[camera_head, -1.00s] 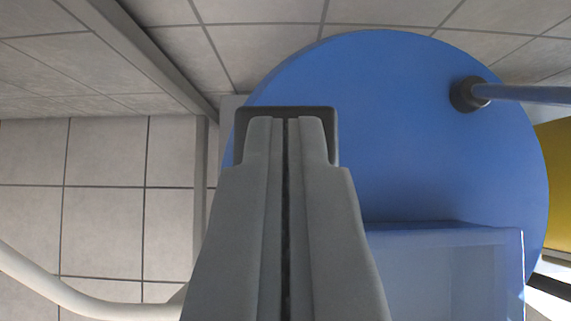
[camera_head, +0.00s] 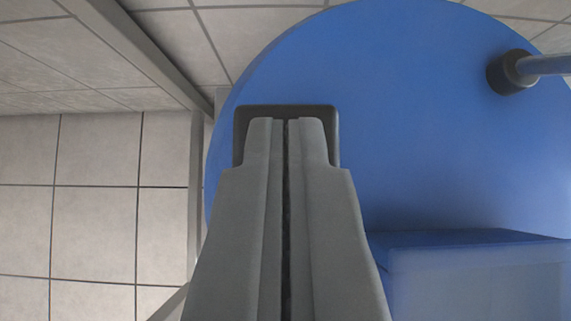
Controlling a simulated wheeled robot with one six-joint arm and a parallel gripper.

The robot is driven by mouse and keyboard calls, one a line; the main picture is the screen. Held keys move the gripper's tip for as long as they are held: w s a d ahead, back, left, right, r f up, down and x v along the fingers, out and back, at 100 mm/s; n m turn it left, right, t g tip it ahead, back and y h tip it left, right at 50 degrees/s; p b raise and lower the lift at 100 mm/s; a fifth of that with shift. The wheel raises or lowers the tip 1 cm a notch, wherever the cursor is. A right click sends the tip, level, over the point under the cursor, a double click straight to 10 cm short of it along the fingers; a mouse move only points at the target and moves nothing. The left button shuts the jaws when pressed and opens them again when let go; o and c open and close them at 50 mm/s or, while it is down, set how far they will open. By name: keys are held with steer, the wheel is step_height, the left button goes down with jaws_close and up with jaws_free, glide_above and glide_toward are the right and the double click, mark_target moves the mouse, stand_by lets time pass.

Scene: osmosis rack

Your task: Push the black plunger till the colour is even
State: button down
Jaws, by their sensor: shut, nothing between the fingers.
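The black plunger (camera_head: 240,112) shows as a dark, rounded square around my fingertips in the camera_head view. My gripper (camera_head: 286,122) is shut and empty, with its tips in front of the plunger and hiding most of its face. The tips look very close to it or against it; I cannot tell if they touch. Behind is a large blue round surface (camera_head: 400,120). A blue box with a paler, see-through-looking front (camera_head: 475,290) is at the lower right. I cannot judge the evenness of any colour from here.
A blue pipe with a black collar (camera_head: 508,73) meets the blue surface at the upper right. A grey rail (camera_head: 135,50) runs diagonally at the upper left. Bare grey tiles (camera_head: 95,230) lie at the left.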

step_height(320, 180, up, 4)
steer(key=shift+f, duration=0.25)
steer(key=v, duration=0.9)
steer(key=shift+s+r, duration=0.25)
steer(key=shift+s, duration=0.05)
steer(key=s+d+r+t, duration=0.2)
steer(key=s+d+r, duration=0.4)
steer(key=s, duration=0.3)
steer(key=s+d+r+t, duration=0.3)
steer(key=s+d+r, duration=0.3)
steer(key=s+d, duration=0.3)
steer(key=s+d+r+t, duration=0.3)
steer(key=s+d+r, duration=0.3)
steer(key=s, duration=0.5)
steer(key=shift+d+r, duration=0.3)
steer(key=shift+d, duration=0.55)
stand_by(0.8)
